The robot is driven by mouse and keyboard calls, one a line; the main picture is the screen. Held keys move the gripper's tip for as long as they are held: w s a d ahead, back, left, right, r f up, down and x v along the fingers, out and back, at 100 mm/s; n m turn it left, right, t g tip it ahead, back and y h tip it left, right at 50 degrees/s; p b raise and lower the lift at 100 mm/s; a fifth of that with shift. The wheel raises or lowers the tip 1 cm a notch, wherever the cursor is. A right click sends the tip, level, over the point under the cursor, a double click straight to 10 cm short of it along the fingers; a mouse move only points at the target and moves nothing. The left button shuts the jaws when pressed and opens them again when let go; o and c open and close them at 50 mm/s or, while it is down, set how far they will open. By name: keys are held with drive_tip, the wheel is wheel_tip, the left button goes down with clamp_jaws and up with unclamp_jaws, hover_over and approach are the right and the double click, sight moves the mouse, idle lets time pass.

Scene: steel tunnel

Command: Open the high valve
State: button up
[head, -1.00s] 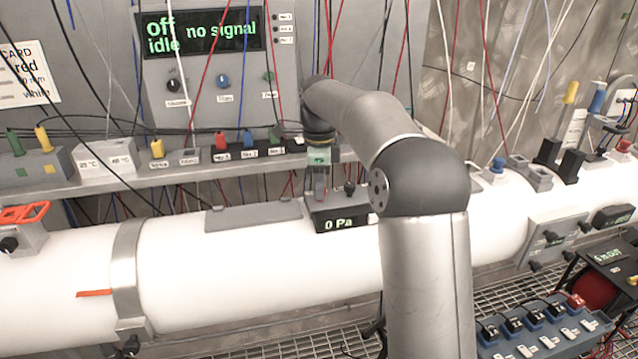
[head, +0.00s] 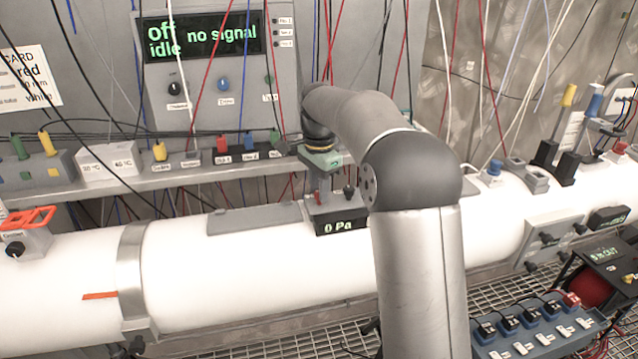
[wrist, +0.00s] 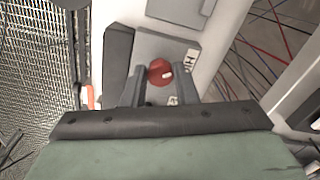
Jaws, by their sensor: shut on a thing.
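A red round knob (wrist: 160,71) with a white mark sits on a grey housing (wrist: 178,46) on the white pipe. Part of a label starting "HI" shows beside it. My gripper (wrist: 160,82) is shut on the red knob, one finger on each side. In the head view my gripper (head: 322,190) points down onto the housing, just above the black display (head: 342,226) reading "0 Pa". The knob is hidden there behind the fingers.
The white pipe (head: 240,260) runs across the view. A small black knob (head: 348,190) stands close right of my gripper. Behind are a shelf with coloured plugs (head: 221,143), hanging wires and a panel (head: 205,40) reading "off idle no signal". An orange-handled valve (head: 27,217) is at left.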

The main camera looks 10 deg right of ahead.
drive_tip(key=n+p, duration=0.1)
drive_tip(key=n, duration=0.4)
drive_tip(key=shift+r+n, duration=0.1)
drive_tip(key=shift+n, duration=0.2)
drive_tip(key=n+p, duration=0.1)
drive_tip(key=n, duration=0.4)
drive_tip(key=shift+s, duration=0.1)
drive_tip(key=shift+d, duration=0.1)
drive_tip(key=o, duration=1)
wheel_tip(320, 180, up, 17)
drive_tip(key=shift+r, duration=0.15)
drive_tip(key=shift+s, duration=0.1)
